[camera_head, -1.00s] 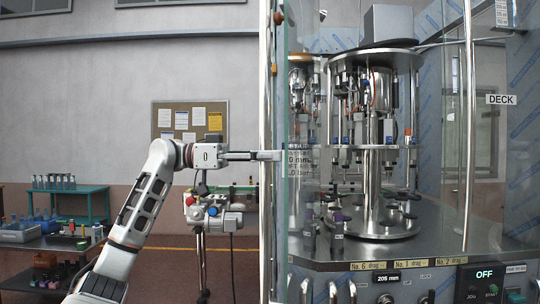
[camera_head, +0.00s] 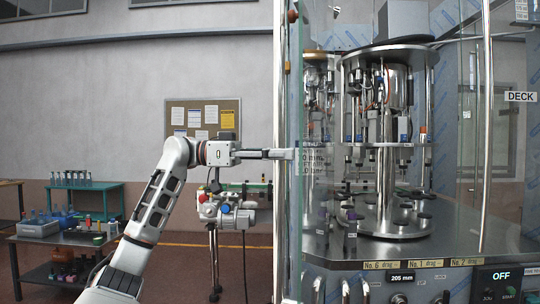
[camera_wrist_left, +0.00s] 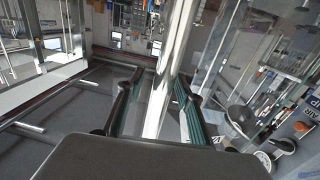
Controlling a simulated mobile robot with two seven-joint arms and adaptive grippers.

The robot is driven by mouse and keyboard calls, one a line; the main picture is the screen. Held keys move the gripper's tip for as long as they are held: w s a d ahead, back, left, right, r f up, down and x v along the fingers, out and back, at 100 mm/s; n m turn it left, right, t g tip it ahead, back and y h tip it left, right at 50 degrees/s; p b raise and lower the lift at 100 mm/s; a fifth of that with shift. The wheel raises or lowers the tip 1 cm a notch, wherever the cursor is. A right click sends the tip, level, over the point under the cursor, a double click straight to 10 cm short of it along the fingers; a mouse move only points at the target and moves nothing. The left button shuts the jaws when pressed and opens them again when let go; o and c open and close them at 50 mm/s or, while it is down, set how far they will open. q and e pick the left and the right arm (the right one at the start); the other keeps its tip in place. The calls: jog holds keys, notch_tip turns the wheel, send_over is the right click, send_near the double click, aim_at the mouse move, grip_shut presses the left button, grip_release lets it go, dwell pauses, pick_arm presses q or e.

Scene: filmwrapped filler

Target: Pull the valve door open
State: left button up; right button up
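The machine's enclosure has a tall clear glass door panel (camera_head: 312,95) with a bright vertical metal post (camera_head: 281,90) at its left edge. My left gripper (camera_head: 281,154) reaches in from the left, level, with its fingers across the post at the height of a printed label on the glass. In the left wrist view, a shiny vertical bar (camera_wrist_left: 170,70) passes between the two fingers of my left gripper (camera_wrist_left: 157,100). Gaps show on both sides of the bar, so the fingers look open around it. Contact cannot be told. My right gripper is not in view.
A stand with a small device (camera_head: 222,212) is behind my left arm. Dark and green tables (camera_head: 85,239) with bottles stand at left. Floor between is clear.

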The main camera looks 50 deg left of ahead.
pick_arm(q)
jog(key=v, duration=1.1)
jog(key=shift+s+a, duration=0.2)
jog(key=shift+s, duration=0.1)
